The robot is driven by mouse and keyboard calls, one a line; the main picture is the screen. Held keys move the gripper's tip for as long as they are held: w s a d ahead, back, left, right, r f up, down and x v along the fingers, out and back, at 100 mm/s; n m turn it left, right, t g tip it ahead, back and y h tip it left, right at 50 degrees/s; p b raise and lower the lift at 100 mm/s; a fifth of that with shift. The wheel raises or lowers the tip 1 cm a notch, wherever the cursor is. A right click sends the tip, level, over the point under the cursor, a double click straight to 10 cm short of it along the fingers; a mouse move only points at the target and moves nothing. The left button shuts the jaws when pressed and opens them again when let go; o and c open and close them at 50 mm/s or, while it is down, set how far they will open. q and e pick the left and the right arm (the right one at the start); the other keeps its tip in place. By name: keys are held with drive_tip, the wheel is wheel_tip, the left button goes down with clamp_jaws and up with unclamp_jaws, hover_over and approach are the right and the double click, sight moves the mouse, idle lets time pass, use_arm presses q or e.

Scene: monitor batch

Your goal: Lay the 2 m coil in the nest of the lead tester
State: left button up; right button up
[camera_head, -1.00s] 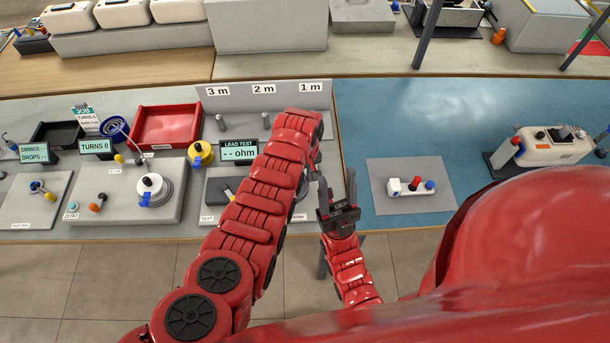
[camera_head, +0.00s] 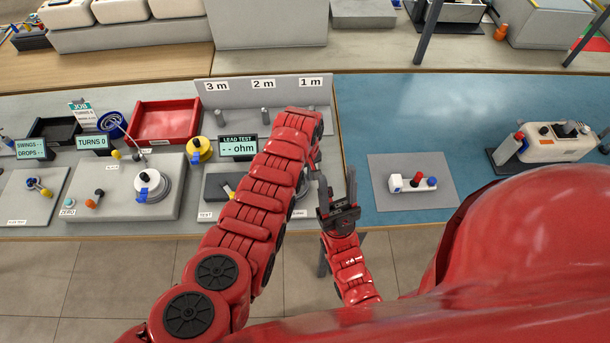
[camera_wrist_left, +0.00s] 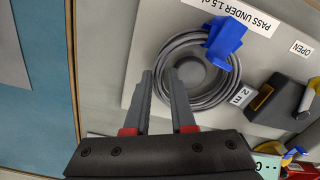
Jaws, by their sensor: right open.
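The 2 m coil (camera_wrist_left: 160,92), a grey ring of cable with a blue clip (camera_wrist_left: 225,40), lies around a round grey hub on the lead tester's pale plate (camera_wrist_left: 140,60) in the left wrist view. A "2 m" tag shows beside it. My left gripper (camera_wrist_left: 160,72) is open at the coil's left side; one finger overlaps the strands in the picture. I cannot tell whether it touches them. In the head view my left arm hides this gripper and most of the nest. The tester's display (camera_head: 238,147) reads "-- ohm". My right gripper (camera_head: 337,184) is open and empty at the counter's front edge.
A winder with a white spool (camera_head: 150,182), a red tray (camera_head: 165,124) and a yellow reel (camera_head: 199,149) stand to the left. Pegs under 3 m, 2 m and 1 m labels line the back panel (camera_head: 235,92). A blue mat (camera_head: 400,120) on the right has free room.

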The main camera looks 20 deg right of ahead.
use_arm(q)
drive_tip(key=o, duration=0.4)
drive_tip(key=shift+r, duration=0.1)
drive_tip(key=shift+r, duration=0.4)
wheel_tip(320, 180, up, 7)
drive_tip(key=b, duration=0.3)
drive_tip(key=shift+r, duration=0.1)
wheel_tip(320, 180, up, 9)
drive_tip(key=p, duration=0.8)
drive_tip(key=shift+r, duration=0.15)
